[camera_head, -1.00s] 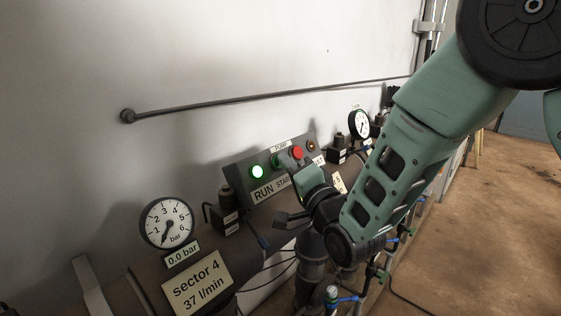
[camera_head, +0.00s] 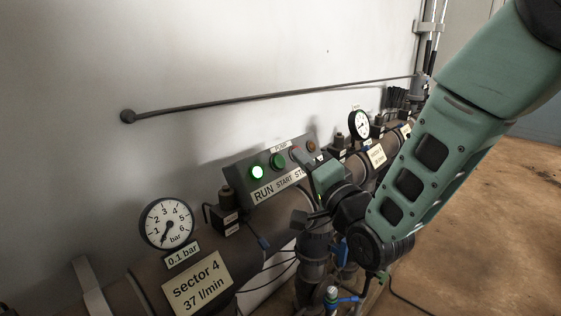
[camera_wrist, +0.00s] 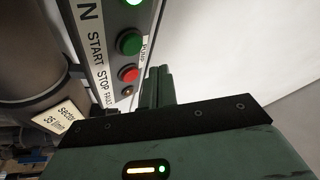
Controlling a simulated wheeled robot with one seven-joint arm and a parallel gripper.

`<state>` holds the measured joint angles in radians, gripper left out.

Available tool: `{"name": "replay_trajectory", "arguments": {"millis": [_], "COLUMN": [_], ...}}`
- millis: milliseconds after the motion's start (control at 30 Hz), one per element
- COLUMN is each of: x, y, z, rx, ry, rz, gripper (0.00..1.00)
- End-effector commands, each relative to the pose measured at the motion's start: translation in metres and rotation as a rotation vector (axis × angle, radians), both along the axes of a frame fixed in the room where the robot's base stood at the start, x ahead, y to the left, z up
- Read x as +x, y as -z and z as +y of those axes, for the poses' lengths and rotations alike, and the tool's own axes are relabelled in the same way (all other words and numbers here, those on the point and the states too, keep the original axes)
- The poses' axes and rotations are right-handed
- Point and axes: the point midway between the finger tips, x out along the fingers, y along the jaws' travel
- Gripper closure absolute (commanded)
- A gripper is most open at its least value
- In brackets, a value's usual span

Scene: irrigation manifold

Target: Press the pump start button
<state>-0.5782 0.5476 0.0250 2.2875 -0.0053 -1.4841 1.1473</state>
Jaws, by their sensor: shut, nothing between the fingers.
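The pump panel (camera_head: 236,179) is a grey box on the pipe, labelled RUN, START, STOP. Its RUN lamp (camera_head: 257,172) glows bright green. The green start button (camera_head: 277,160) is uncovered; it also shows in the wrist view (camera_wrist: 130,43), above the red stop button (camera_wrist: 128,74). My gripper (camera_head: 303,157) is shut and empty, to the right of the start button. In the wrist view its fingertips (camera_wrist: 158,72) stand beside the stop button and fault lamp, apart from the start button.
An orange fault lamp (camera_head: 311,146) sits at the panel's right end. A pressure gauge (camera_head: 167,223) reads 0.1 bar on its plate, above the sector 4 sign (camera_head: 196,284). A dark rod (camera_head: 270,98) runs along the wall. Pipes and valves lie below and right; floor is open at right.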

Motion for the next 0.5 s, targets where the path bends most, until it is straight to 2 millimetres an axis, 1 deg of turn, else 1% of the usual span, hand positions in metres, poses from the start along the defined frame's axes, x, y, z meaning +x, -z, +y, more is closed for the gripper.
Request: {"name": "replay_trajectory", "arguments": {"millis": [200,500], "x": [-0.010,-0.013], "y": [-0.010,-0.012], "z": [-0.014,-0.016], "rx": [0.000,0.000], "ry": [0.002,0.000], "rz": [0.000,0.001], "gripper": [1.00,1.00]}}
